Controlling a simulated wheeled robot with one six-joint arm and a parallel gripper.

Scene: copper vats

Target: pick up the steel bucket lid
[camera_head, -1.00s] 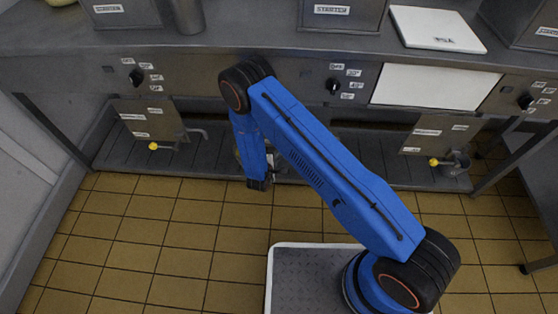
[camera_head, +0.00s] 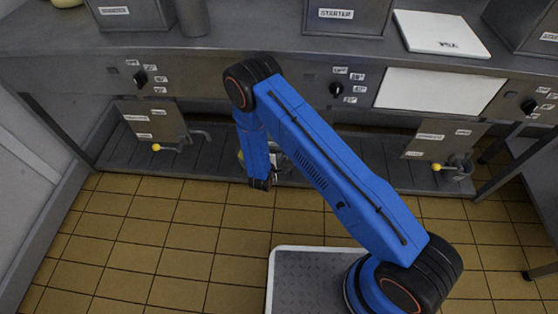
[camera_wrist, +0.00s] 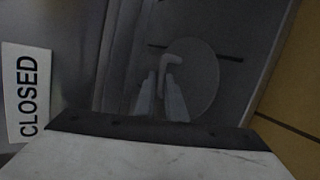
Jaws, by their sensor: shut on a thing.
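The steel bucket lid (camera_wrist: 205,75) shows in the wrist view as a dim grey disc with a pale bent handle (camera_wrist: 172,62). My gripper (camera_wrist: 160,85) is shut on the lid's handle, its two fingers reaching up from the lower middle of the picture. Whether the lid touches what is behind it I cannot tell. In the head view my blue arm hangs in front of the low shelf under the counter. It hides most of the gripper there, and the lid cannot be made out.
A CLOSED sign (camera_wrist: 26,92) stands at the left of the wrist view. In the head view the steel counter (camera_head: 250,38) overhangs the low slatted shelf (camera_head: 215,165). Valves with yellow handles stand left and right. The tiled floor (camera_head: 170,235) in front is clear.

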